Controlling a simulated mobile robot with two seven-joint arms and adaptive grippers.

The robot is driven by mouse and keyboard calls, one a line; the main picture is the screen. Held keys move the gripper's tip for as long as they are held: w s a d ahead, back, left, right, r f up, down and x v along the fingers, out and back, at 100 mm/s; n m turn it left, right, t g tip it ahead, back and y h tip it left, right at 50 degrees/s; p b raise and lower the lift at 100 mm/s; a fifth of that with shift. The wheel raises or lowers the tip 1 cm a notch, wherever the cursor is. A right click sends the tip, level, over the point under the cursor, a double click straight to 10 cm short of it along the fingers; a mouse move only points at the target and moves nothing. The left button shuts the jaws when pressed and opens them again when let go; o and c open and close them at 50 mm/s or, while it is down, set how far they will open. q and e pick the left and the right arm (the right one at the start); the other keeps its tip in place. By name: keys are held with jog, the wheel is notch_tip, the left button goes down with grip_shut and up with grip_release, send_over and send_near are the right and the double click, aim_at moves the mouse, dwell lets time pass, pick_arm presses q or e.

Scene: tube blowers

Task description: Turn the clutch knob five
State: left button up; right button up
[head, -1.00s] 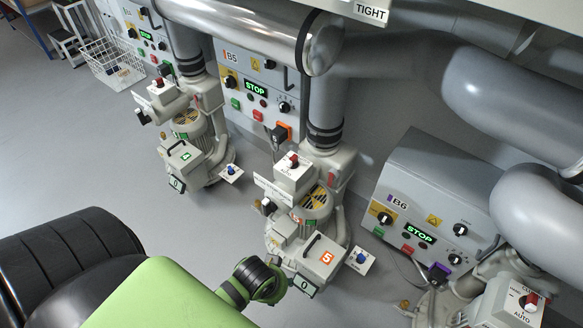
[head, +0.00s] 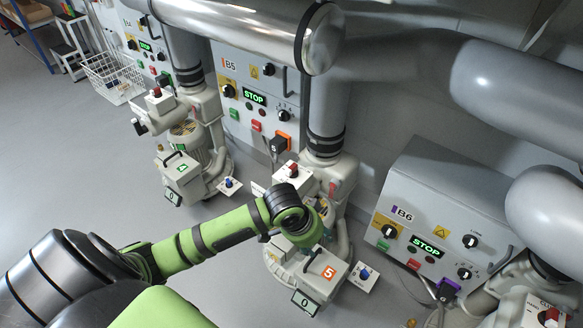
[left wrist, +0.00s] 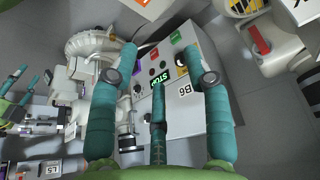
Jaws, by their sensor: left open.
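Blower five, with an orange 5 label (head: 329,272), stands at the centre of the head view. Its white clutch box (head: 284,177) carries a red knob (head: 293,169). My green left arm reaches in from the left, and its wrist joint lies just below that box in the picture, covering part of the blower. In the head view the left gripper's fingers are hidden. In the left wrist view my left gripper (left wrist: 160,72) has its teal fingers spread, with nothing between them. My right gripper (left wrist: 17,90) seems to show small at that view's left edge; its jaw state is unclear.
The B5 panel (head: 237,90) and B6 panel (head: 452,205) both show green STOP displays. Large grey pipes (head: 500,90) hang above on the right. Another blower (head: 181,170) stands to the left. A white wire basket (head: 110,75) is farther back. The grey floor at left is open.

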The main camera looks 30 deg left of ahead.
pick_arm(q)
jog(key=w+a+r+n+y, duration=0.1)
jog(key=w+a+r, duration=0.3)
jog(key=w+a, duration=0.35)
jog(key=n, duration=0.3)
send_near(292, 169)
notch_tip(292, 169, down, 3)
jog(key=shift+w+d+f+y, duration=0.1)
jog(key=shift+w+d+y, duration=0.2)
jog(key=shift+w, duration=0.15)
jog(key=shift+t, duration=0.3)
jog(key=b+x, duration=0.1)
jog(key=x, duration=0.4)
jog(key=shift+b, duration=0.35)
jog(key=shift+w+f, duration=0.25)
jog(key=shift+f, duration=0.2)
pick_arm(e)
jog(key=s+f+g, duration=0.1)
jog(key=s+f, duration=0.3)
jog(key=f, duration=0.6)
jog(key=shift+s+d, duration=0.2)
jog(key=shift+s, duration=0.05)
jog(key=shift+f, duration=0.1)
pick_arm(q)
grip_shut()
